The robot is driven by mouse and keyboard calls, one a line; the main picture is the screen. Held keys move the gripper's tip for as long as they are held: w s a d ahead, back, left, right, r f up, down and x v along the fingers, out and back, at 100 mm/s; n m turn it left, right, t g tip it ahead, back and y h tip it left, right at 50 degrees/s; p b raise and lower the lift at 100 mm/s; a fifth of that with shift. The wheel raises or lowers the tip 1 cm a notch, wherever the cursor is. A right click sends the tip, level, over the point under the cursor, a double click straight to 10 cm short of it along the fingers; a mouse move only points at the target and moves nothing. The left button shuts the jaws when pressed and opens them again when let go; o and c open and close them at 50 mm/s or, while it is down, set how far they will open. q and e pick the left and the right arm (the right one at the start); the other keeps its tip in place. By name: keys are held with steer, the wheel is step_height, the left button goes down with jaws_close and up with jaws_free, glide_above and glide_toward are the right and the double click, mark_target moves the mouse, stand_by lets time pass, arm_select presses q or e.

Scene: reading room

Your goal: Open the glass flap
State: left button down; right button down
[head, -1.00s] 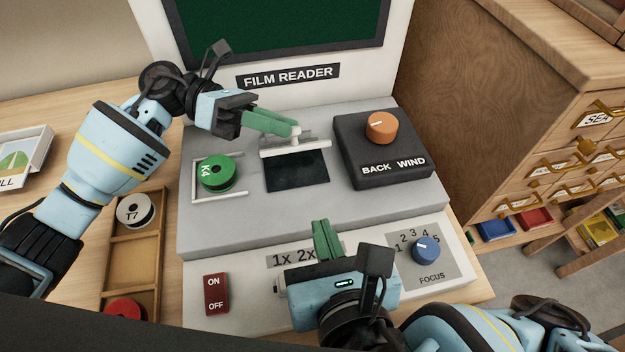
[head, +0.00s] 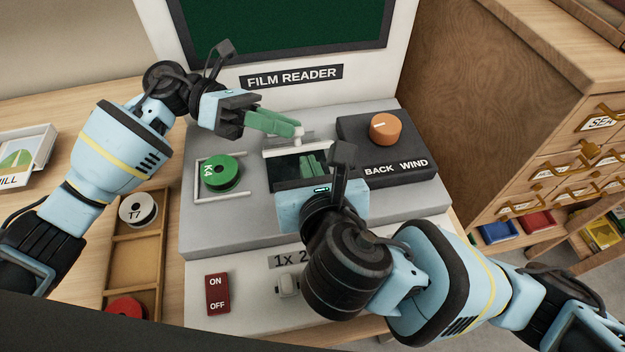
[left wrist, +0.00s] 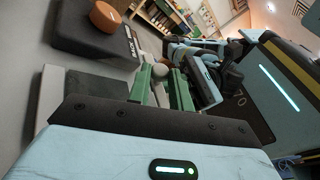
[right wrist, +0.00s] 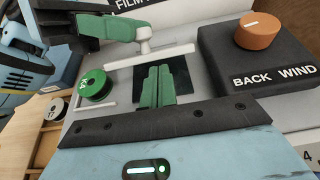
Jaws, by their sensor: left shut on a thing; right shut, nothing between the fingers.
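The film reader's glass flap shows as a white bar (head: 296,149) with a small white knob (head: 298,131), at the back edge of a dark rectangular window (head: 285,172). My left gripper (head: 293,129) is shut on the knob; the knob also shows between its green fingers in the left wrist view (left wrist: 161,71). How far the flap is tilted is hard to tell. My right gripper (head: 312,165) is shut and empty, over the dark window just in front of the bar. In the right wrist view its fingers (right wrist: 158,82) point at the window, apart from the bar.
A green K4 reel (head: 220,173) sits left of the window. The BACK WIND box (head: 360,142) with an orange knob (head: 385,129) is on the right. A red ON/OFF switch (head: 217,294) is at the front. A wooden tray (head: 133,250) with reels lies left.

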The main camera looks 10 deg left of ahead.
stand_by(0.3)
steer(key=shift+w+a+r, duration=0.2)
steer(key=shift+w+r, duration=0.2)
steer(key=shift+r, duration=0.35)
arm_select(q)
steer(key=shift+s+d+f, duration=0.1)
steer(key=shift+s, duration=0.05)
arm_select(e)
steer(key=shift+w+r, duration=0.15)
steer(key=shift+r, duration=0.1)
arm_select(q)
steer(key=c, duration=1.3)
jaws_free()
steer(key=shift+c, duration=0.2)
steer(key=shift+o, duration=0.2)
arm_select(e)
steer(key=shift+f, duration=0.1)
